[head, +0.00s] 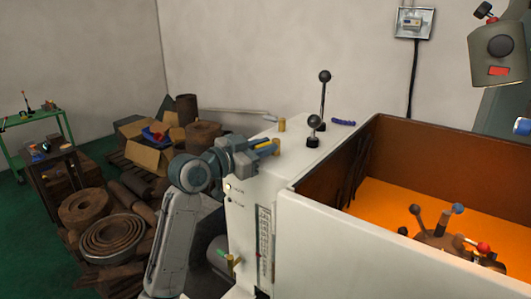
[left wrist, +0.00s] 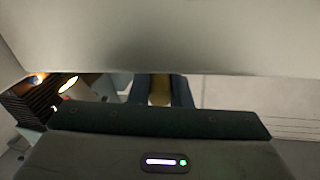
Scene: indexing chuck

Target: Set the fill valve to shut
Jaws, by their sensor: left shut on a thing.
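My left gripper (head: 268,147) is at the near left top edge of the white machine cabinet (head: 340,235). It is shut on a small brass-yellow knob (head: 276,147), mostly hidden by the fingers. In the left wrist view the same knob (left wrist: 158,92) shows between the two dark blue fingers. No readable label marks the fill valve, so I cannot tell whether this knob is its handle or how it is set. Another brass knob (head: 282,125) stands behind the gripper on the cabinet top. My right gripper is not in view.
Two black ball-topped levers, one tall (head: 324,95) and one short (head: 314,124), stand just right of my gripper. A brown-walled orange tray (head: 380,197) lies further right. Rusty parts and cardboard boxes (head: 146,155) are piled at the left.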

